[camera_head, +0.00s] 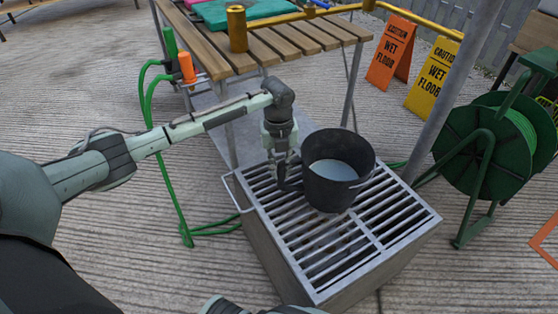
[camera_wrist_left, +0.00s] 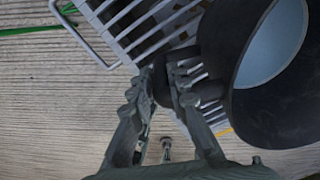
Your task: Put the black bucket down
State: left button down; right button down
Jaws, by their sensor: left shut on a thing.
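The black bucket (camera_head: 338,182) holds pale liquid and is upright over the slatted metal grate (camera_head: 372,259) of a box-like stand. Its base is at or very near the slats; I cannot tell whether it touches them. My left gripper (camera_head: 281,172) is at the bucket's left side, fingers pointing down. In the left wrist view the fingers (camera_wrist_left: 166,82) are closed on a dark part at the bucket's side, probably its handle. The bucket (camera_wrist_left: 285,105) fills the right of that view, its rim slanted across the picture. My right gripper is not in view.
A slatted wooden table (camera_head: 285,42) stands behind the grate with a brass cylinder (camera_head: 237,28). A green hose reel (camera_head: 488,146) is at right. Orange (camera_head: 390,50) and yellow (camera_head: 434,77) wet-floor signs stand behind. Green hose (camera_head: 180,205) lies left. The grate's front is clear.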

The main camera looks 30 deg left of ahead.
pick_arm(q)
jog(key=shift+w+f, duration=0.15)
jog(key=shift+f, duration=0.15)
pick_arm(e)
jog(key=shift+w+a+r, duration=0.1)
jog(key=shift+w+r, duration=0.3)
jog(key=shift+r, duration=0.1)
pick_arm(q)
jog(key=c, duration=1.8)
grip_release()
jog(key=shift+f, duration=0.25)
jog(key=o, duration=0.3)
jog(key=shift+o, duration=0.2)
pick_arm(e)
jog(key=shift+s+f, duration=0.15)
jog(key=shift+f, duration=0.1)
pick_arm(q)
jog(key=shift+r, duration=0.1)
